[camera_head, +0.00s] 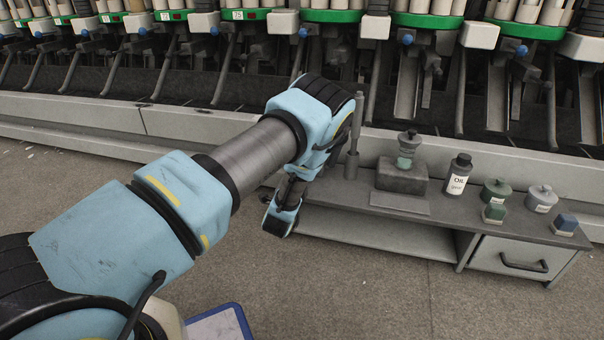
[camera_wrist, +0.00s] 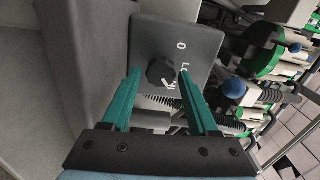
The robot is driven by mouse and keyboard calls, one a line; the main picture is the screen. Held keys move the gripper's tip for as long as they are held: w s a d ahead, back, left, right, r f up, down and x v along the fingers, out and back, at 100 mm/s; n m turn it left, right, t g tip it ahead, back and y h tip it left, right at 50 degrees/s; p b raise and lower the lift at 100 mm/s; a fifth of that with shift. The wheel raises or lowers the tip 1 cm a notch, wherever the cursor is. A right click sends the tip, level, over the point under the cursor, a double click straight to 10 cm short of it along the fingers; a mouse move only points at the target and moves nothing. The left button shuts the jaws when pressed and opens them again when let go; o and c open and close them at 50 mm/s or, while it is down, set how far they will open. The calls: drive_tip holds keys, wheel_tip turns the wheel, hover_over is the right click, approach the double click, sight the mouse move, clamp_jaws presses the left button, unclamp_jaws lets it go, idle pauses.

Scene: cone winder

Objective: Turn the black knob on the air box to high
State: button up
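The black knob (camera_wrist: 162,72) shows in the wrist view on the face of a grey air box (camera_wrist: 150,34). White marks run down the face beside the knob: a 0 at the top, then smaller letters partly cut off by a finger. My gripper (camera_wrist: 159,74) has two teal fingers, spread open. In the picture their tips lie on either side of the knob, with gaps showing; I cannot tell whether they reach its depth. Which mark the knob points to is unclear. In the head view my arm hides the air box and the fingers.
A low grey bench (camera_head: 390,235) stands right of my arm. An upright grey post (camera_head: 354,150) is close to my wrist. The winding machine fills the back. Open floor lies in front.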

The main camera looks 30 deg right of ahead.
drive_tip(key=shift+o, duration=1)
drive_tip(key=shift+s, duration=0.1)
drive_tip(key=p+v, duration=0.3)
drive_tip(key=v, duration=0.7)
drive_tip(key=shift+s+a+p, duration=0.2)
drive_tip(key=shift+a+p, duration=0.1)
drive_tip(key=shift+p, duration=0.05)
